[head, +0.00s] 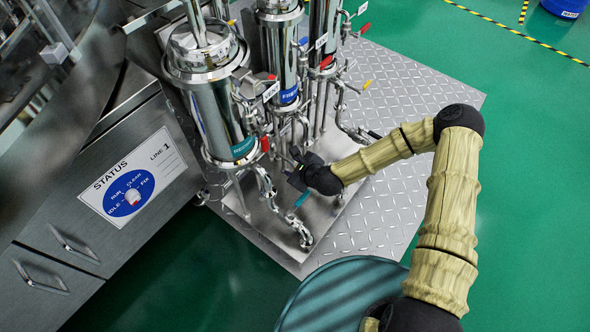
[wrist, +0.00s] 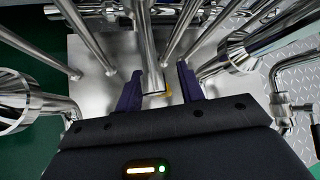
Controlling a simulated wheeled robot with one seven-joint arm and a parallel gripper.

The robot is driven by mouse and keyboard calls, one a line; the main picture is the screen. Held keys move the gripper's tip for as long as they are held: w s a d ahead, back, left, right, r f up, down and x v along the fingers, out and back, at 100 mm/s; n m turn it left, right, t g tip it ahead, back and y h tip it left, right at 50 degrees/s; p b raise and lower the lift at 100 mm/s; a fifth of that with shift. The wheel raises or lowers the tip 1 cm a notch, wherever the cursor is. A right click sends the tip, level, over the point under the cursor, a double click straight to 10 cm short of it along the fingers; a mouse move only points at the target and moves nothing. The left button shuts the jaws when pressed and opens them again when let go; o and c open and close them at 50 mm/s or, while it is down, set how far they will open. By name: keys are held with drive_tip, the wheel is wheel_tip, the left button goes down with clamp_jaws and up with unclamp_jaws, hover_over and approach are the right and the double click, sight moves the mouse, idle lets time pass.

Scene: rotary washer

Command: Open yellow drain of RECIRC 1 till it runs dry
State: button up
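The left steel vessel (head: 215,110) has a teal label (head: 243,147), too small to read surely as RECIRC 1. My gripper (head: 298,172) is low among the pipes just right of this vessel. In the wrist view my gripper (wrist: 160,84) has its two dark purple fingers apart, with a steel pipe (wrist: 153,60) showing between them. A small yellow piece (wrist: 168,91) shows beside the pipe's lower end, between the fingers. It may be the yellow drain handle; contact with the fingers cannot be made out. In the head view my gripper hides this spot.
A red handle (head: 265,143) and a teal handle (head: 302,199) are near my gripper. Another yellow handle (head: 367,84) is farther right. A second vessel (head: 279,55) with a blue label stands behind. A status panel (head: 133,188) is at left. Diamond plate (head: 415,100) lies clear at right.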

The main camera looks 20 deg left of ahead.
drive_tip(key=shift+w+a+f, duration=0.1)
clamp_jaws()
drive_tip(key=shift+p, duration=0.35)
